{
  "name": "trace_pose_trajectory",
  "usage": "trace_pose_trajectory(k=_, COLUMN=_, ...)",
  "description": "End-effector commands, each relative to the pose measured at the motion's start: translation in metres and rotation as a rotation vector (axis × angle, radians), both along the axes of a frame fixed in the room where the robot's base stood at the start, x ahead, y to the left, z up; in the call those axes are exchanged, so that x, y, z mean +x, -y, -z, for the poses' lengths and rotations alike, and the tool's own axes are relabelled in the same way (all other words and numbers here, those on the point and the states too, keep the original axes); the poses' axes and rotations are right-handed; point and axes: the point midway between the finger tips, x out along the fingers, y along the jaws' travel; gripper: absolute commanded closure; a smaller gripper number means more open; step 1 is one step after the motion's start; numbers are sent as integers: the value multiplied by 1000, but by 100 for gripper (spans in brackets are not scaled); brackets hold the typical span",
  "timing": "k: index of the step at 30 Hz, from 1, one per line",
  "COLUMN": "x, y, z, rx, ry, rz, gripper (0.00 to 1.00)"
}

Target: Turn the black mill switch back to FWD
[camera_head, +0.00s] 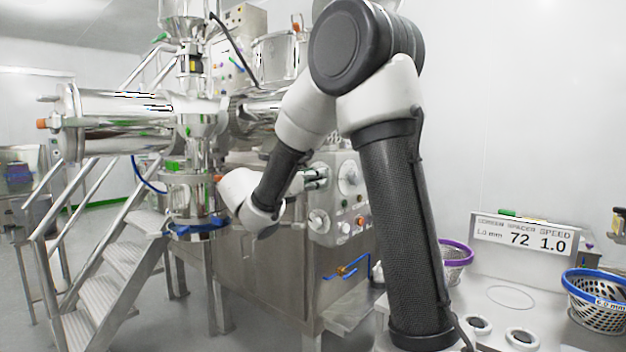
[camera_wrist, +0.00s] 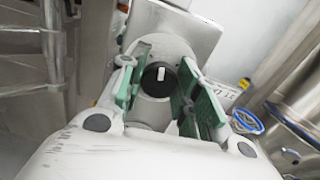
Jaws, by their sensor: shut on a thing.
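The black mill switch (camera_wrist: 157,79) is a round knob with a white pointer line. In the wrist view it sits between the two green finger pads, and the line stands nearly upright in the picture. My gripper (camera_wrist: 162,88) is shut on this knob, with one pad on each side. No FWD lettering is readable in either view.
The panel carries other knobs and a red button (camera_head: 360,221). Metal steps (camera_head: 120,255) stand at the left. At the right, a sign (camera_head: 522,237) reads screen 1.0 mm, spacer 72, speed 1.0, near a blue-rimmed basket (camera_head: 598,303) and a purple-rimmed basket (camera_head: 457,258).

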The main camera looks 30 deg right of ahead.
Motion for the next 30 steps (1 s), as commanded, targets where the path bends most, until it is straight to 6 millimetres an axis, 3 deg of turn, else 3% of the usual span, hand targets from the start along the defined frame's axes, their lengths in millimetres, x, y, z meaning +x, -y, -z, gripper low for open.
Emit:
trace_pose_trajectory(k=15, x=1, y=-1, z=0, rx=-146, ry=-401, rz=-1, gripper=91)
trace_pose_trajectory(k=30, x=1, y=-1, z=1, rx=-199, ry=-550, rz=-1, gripper=91)
